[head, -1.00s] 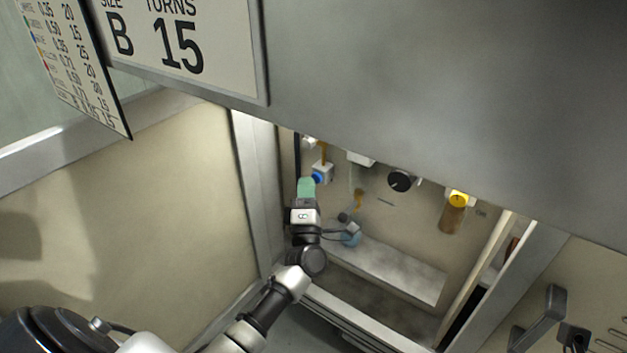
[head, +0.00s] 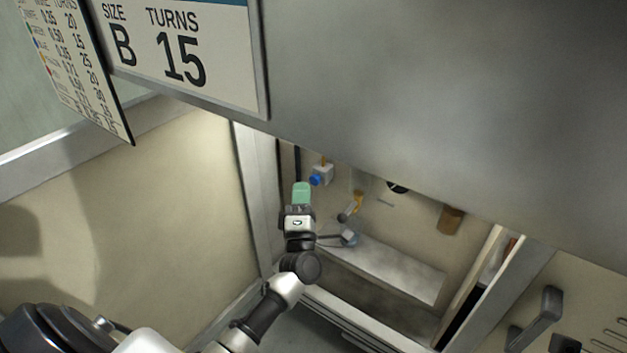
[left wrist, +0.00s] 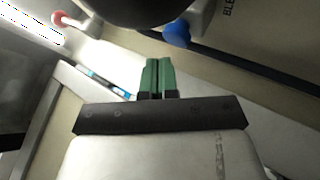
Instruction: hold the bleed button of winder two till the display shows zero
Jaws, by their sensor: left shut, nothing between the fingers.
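The blue button (head: 315,180) sits on a small pale block on the back panel inside the cabinet. In the left wrist view the blue button (left wrist: 177,36) shows above and right of the fingers, with part of a label reading "BLE" farther right. My left gripper (head: 301,187) has green fingers, shut and empty, just left of the blue button in the head view. In the left wrist view the fingers (left wrist: 157,66) point toward the panel; a small gap shows between them and the button. No display is in view. My right gripper is not in view.
A grey hood with a "SIZE B TURNS 15" sign (head: 183,50) hangs over the opening and hides the upper panel. A black knob (head: 397,187) and a brown part (head: 451,219) lie to the right. A grey ledge (head: 390,268) runs below. A cream wall stands left.

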